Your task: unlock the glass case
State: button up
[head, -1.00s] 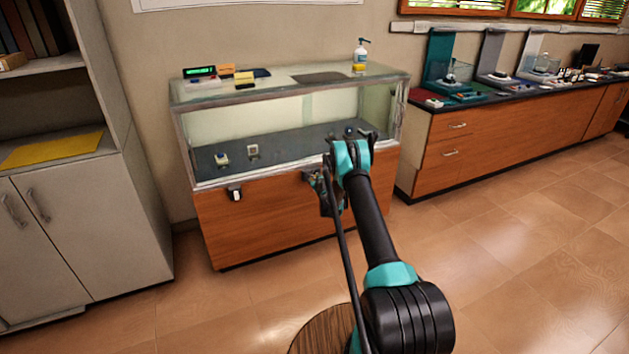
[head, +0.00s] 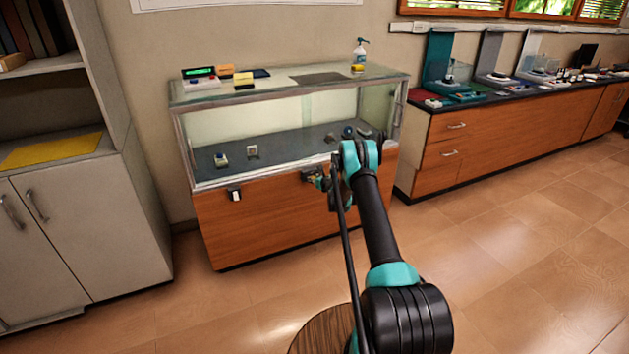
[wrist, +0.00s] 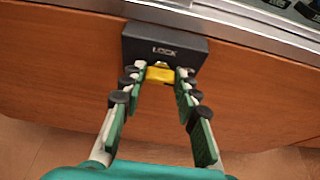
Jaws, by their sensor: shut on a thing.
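The glass case (head: 180,135) stands against the wall, with a wooden front panel below the glass. A dark lock box marked LOCK (wrist: 164,50) sits on that panel just under the metal rim. In the wrist view my gripper (wrist: 160,74) is at the lock, shut on a small yellow key (wrist: 160,75). The key is at the lower middle of the lock box; how far it sits in the keyhole is hidden. In the head view my arm partly covers the gripper, and the lock box (head: 310,175) shows beside it.
A small white-and-black device (head: 235,195) hangs on the panel further left. A pump bottle (head: 360,55) and small signs stand on the glass top. A grey cabinet (head: 75,230) is at left, a wooden counter (head: 520,140) at right.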

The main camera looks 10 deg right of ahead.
jog(key=o, duration=1.2)
jog(key=shift+c, duration=0.2)
jog(key=shift+s, duration=0.1)
jog(key=v, duration=1.2)
